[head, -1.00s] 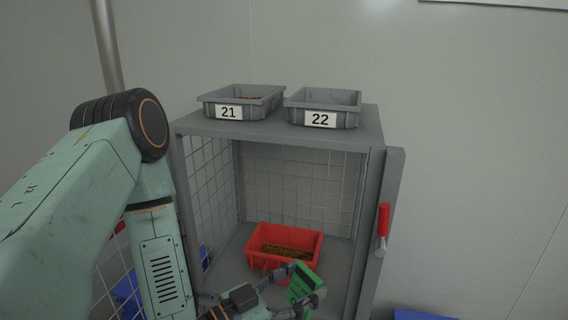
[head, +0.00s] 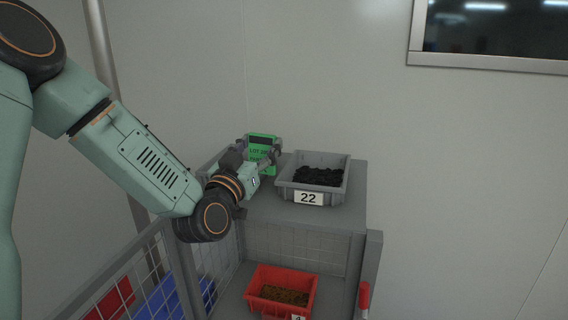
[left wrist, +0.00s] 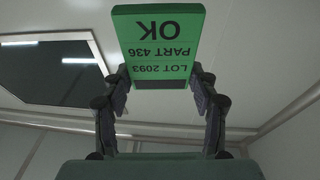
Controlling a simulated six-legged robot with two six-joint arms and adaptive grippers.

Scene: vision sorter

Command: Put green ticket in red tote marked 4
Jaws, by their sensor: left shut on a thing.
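My left gripper (head: 258,160) is shut on the green ticket (head: 262,142), a flat green card with black print. It holds the ticket upright above the left part of the cabinet top. In the left wrist view the ticket (left wrist: 160,45) sits between the two fingers, with "LOT 2093", "PART 436" and "OK" upside down. The red tote (head: 259,294) stands inside the cabinet, below and slightly right of the gripper, with brown bits in it. Its white label is cut off by the bottom edge, so its number is not clear. My right gripper is not in view.
A grey tote marked 22 (head: 282,190) with black pieces stands on the cabinet top (head: 335,222), right of the gripper. Wire mesh (head: 150,262) closes the cabinet's left side. A door edge with a red handle (head: 364,295) is at the right. Blue and red things show at lower left.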

